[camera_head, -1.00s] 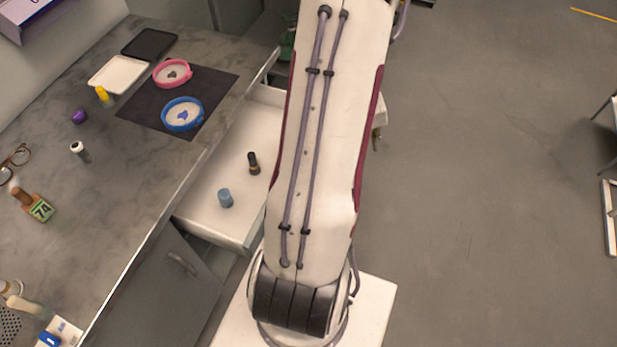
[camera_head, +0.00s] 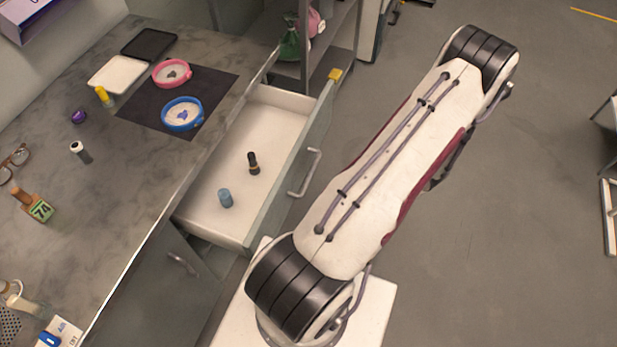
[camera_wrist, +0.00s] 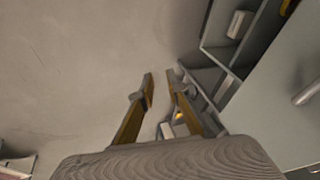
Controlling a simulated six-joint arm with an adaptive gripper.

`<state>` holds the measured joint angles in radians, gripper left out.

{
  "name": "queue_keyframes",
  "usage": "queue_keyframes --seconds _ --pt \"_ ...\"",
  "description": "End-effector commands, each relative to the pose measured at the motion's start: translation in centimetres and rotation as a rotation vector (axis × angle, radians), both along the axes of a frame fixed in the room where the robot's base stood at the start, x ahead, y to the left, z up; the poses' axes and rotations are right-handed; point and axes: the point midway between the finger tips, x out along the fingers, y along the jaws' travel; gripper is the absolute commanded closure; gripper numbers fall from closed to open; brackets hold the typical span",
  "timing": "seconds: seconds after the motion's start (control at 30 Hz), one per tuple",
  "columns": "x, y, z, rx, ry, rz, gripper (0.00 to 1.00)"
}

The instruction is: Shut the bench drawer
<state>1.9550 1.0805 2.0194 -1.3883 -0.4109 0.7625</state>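The bench drawer (camera_head: 217,178) stands pulled out from the bench in the head view, its white inside showing. Its grey-green front (camera_head: 297,166) carries a bar handle (camera_head: 306,175) facing right. In the head view my arm reaches up and right over the floor, clear of the drawer front. In the wrist view, a bar (camera_wrist: 308,93) on a pale panel, likely the drawer handle, lies right of the fingers.
The bench top (camera_head: 120,200) holds a blue dish (camera_head: 183,114), a pink dish (camera_head: 172,73), trays and small items. A grey shelf unit (camera_head: 335,50) stands behind the drawer. The floor (camera_head: 500,200) to the right is open.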

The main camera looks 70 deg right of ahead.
Motion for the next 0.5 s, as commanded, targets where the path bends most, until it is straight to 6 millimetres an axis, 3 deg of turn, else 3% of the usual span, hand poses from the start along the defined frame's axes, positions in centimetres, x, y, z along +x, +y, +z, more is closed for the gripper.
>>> queue_keyframes --seconds 0.1,0.27,0.5 --pt "1.1 1.3 -1.6 0.010 -0.132 -0.023 0.84" --pt "3.5 3.0 -2.3 0.033 -0.323 -0.035 0.84" --pt "8.1 5.5 -0.4 0.102 -0.605 -0.004 0.84"
